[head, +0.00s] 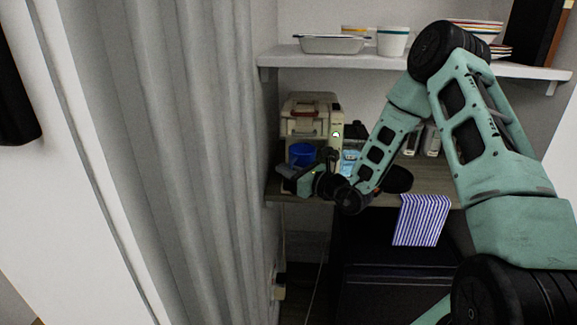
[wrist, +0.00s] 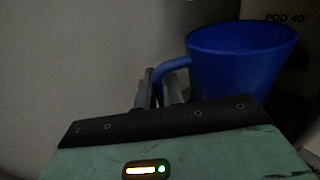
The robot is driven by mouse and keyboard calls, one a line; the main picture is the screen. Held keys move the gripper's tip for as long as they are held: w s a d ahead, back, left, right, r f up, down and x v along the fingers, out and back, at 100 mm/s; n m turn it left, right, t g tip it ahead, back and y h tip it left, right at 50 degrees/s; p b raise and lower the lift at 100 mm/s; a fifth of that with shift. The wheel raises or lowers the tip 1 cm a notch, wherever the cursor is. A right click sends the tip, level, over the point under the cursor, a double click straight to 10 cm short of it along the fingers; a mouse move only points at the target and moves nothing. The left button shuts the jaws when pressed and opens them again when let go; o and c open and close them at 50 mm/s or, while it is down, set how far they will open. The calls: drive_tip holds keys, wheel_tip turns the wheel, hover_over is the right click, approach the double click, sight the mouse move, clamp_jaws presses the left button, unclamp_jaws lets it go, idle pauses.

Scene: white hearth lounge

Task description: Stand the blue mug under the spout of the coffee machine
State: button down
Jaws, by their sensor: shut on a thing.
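The blue mug (head: 301,154) is upright at the front of the cream coffee machine (head: 311,110), below its upper part, in the head view. In the wrist view the mug (wrist: 238,62) fills the upper right, its handle toward the left. My gripper (head: 291,178) reaches in from the right, low in front of the mug. In the wrist view its fingers (wrist: 160,88) are shut on the mug's handle. The spout is not clearly visible, and the mug's base is hidden behind my gripper, so I cannot tell whether it touches the machine's base.
The machine stands on a wooden counter (head: 432,184) beside a grey curtain (head: 200,160). A dark round item (head: 398,179) and a striped cloth (head: 421,219) are to the right. A white shelf (head: 420,67) with a tray and dishes hangs above.

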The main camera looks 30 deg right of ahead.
drive_tip(key=w, duration=0.1)
drive_tip(key=w+d, duration=0.2)
drive_tip(key=shift+w+d+r+p, duration=0.1)
drive_tip(key=shift+w+d+p, duration=0.15)
drive_tip(key=shift+w+p, duration=0.1)
drive_tip(key=shift+f, duration=0.8)
drive_tip(key=shift+f, duration=0.15)
drive_tip(key=c, duration=1.5)
unclamp_jaws()
drive_tip(key=shift+c, duration=0.2)
drive_tip(key=b+v, duration=0.2)
drive_tip(key=v, duration=1)
